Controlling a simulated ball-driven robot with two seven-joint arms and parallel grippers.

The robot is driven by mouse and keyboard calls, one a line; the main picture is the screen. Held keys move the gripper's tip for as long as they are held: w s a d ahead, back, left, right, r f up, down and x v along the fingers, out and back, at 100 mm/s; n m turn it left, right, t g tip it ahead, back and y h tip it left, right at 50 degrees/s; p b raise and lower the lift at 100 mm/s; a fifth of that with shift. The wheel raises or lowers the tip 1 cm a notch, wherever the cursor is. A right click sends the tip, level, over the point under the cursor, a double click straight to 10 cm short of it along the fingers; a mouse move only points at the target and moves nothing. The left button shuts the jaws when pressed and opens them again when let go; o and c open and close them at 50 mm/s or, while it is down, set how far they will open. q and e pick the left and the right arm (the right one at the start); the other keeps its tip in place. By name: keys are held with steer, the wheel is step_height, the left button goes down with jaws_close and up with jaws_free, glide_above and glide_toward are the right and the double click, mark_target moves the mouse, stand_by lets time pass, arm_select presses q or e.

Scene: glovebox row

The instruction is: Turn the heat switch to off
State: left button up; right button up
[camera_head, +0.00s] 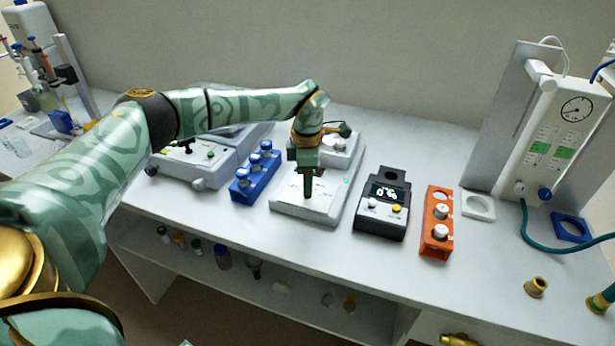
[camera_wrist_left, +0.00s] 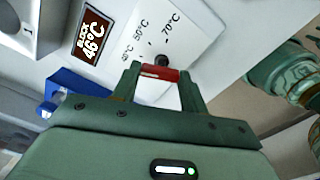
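The white heat block (camera_head: 283,208) stands on the bench at the middle of the head view. A dark knob (camera_wrist_left: 162,60) is at the dial. My left gripper (camera_head: 307,194) points down over this panel. In the left wrist view a red bar with a pale left end (camera_wrist_left: 160,75) spans the gap between its fingertips; whether they press on it is unclear. No "off" mark is legible. My right gripper is not in view.
A blue rack (camera_head: 241,190) with capped tubes stands close left of the block. A black meter (camera_head: 380,222) and an orange rack (camera_head: 430,249) stand to its right. Farther right are a white ring holder (camera_head: 479,213) and a teal hose (camera_head: 545,249).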

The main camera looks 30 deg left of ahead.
arm_select(q)
steer(key=c, duration=0.3)
steer(key=shift+r+n+p, duration=0.25)
steer(key=shift+n+p, duration=0.45)
steer(key=shift+p, duration=0.25)
steer(key=shift+n+p, duration=1.2)
steer(key=shift+p, duration=0.05)
steer(key=n+p, duration=0.2)
steer(key=n, duration=0.1)
steer(key=shift+f+n+p, duration=0.15)
steer(key=shift+n+p, duration=0.85)
steer(key=shift+n, duration=0.1)
steer(key=shift+a, duration=0.1)
steer(key=o, duration=1)
